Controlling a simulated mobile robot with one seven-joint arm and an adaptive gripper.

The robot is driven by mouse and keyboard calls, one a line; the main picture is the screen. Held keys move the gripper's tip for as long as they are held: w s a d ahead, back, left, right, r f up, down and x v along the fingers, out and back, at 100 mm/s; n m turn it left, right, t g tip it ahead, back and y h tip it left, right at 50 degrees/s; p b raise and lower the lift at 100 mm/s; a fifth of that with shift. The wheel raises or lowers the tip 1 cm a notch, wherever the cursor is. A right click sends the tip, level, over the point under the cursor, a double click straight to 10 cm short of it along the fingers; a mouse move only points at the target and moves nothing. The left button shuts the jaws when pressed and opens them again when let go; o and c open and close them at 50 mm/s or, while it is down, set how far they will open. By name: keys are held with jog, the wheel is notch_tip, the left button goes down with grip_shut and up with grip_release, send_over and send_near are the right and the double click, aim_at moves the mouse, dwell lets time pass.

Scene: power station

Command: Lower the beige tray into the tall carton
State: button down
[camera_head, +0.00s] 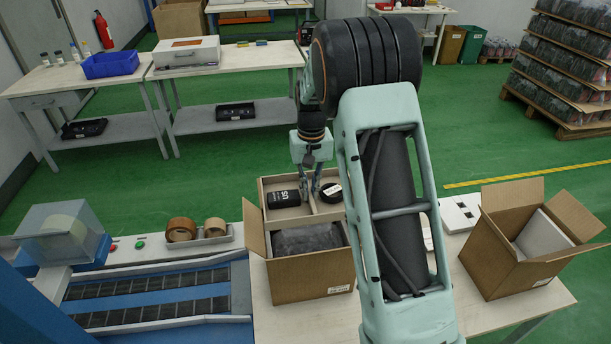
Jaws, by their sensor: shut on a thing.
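The beige tray (273,183) is a shallow divided box in the middle of the view. It holds a black can-like item (284,199) in its left compartment and a round black item (331,192) on the right. My gripper (310,192) points down into the tray and is shut on its middle divider; the exact contact is small. An open brown carton (310,277) stands just in front of the tray, with dark grey padding inside. The tray hides the carton's back edge, and its height above the carton is hard to judge. My arm hides the tray's right side.
Another open carton (505,256) with a white panel inside stands at the right of the table (525,299). A conveyor (150,290) and tape rolls (182,229) are at the left. A white item (460,213) lies between my arm and the right carton.

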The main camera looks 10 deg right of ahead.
jog(key=shift+w+f, duration=0.1)
jog(key=shift+w, duration=0.35)
notch_tip(320, 180, down, 16)
jog(key=b, duration=1)
jog(key=shift+s+f+b, duration=0.1)
jog(key=shift+f+b, duration=0.1)
jog(key=shift+b, duration=0.1)
jog(key=c, duration=2)
grip_release()
notch_tip(320, 180, up, 22)
jog(key=p, duration=1.4)
send_over(309, 190)
